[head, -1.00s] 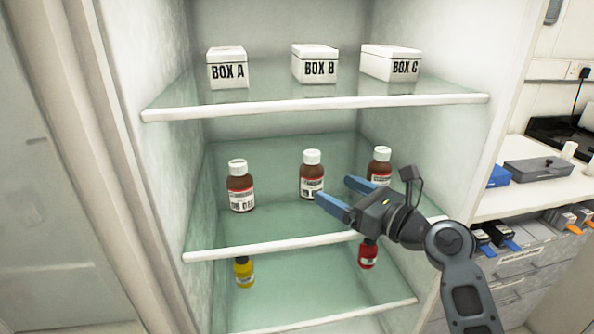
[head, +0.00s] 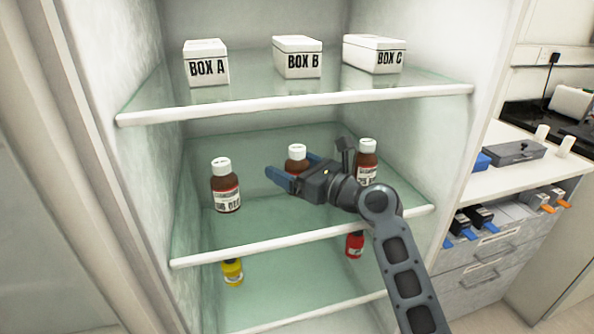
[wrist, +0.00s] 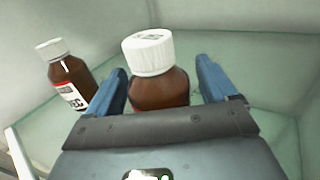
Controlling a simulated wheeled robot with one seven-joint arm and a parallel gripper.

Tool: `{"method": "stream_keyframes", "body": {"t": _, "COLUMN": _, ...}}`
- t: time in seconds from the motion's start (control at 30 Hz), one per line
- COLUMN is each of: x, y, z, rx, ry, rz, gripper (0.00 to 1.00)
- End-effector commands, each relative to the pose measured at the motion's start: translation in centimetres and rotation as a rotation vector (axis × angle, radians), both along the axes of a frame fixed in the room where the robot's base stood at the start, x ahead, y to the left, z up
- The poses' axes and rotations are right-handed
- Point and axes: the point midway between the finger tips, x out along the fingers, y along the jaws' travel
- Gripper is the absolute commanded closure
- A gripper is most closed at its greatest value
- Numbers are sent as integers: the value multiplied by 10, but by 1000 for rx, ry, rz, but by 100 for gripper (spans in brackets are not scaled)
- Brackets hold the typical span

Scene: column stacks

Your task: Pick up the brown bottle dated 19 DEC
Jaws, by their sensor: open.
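Three brown bottles with white caps stand on the middle glass shelf: a left bottle (head: 225,188), a middle bottle (head: 297,153) and a right bottle (head: 366,165). My gripper (head: 290,165) is open, its blue fingers on either side of the middle bottle. In the wrist view, this bottle (wrist: 160,92) stands between the fingers, apparently not clamped. Its label is hidden. The left bottle (wrist: 72,80) also shows there; its label ends in what looks like "EC", the day unclear. The right bottle's label is partly hidden by my arm and not clearly readable.
The upper shelf (head: 300,97) carries white boxes A (head: 206,68), B (head: 298,60) and C (head: 374,55). Below are a yellow bottle (head: 232,272) and a red bottle (head: 355,245). The cabinet's side walls bound the space. A counter (head: 530,165) stands outside at right.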

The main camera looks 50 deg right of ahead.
Motion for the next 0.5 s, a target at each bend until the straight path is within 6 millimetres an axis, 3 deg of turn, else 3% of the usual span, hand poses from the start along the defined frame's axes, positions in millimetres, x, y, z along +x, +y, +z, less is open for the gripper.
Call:
{"method": "stream_keyframes", "body": {"t": 0.3, "x": 5, "y": 0, "z": 0, "rx": 0, "ry": 0, "rz": -1, "gripper": 15}}
{"method": "stream_keyframes", "body": {"t": 0.5, "x": 5, "y": 0, "z": 0, "rx": 0, "ry": 0, "rz": -1, "gripper": 34}}
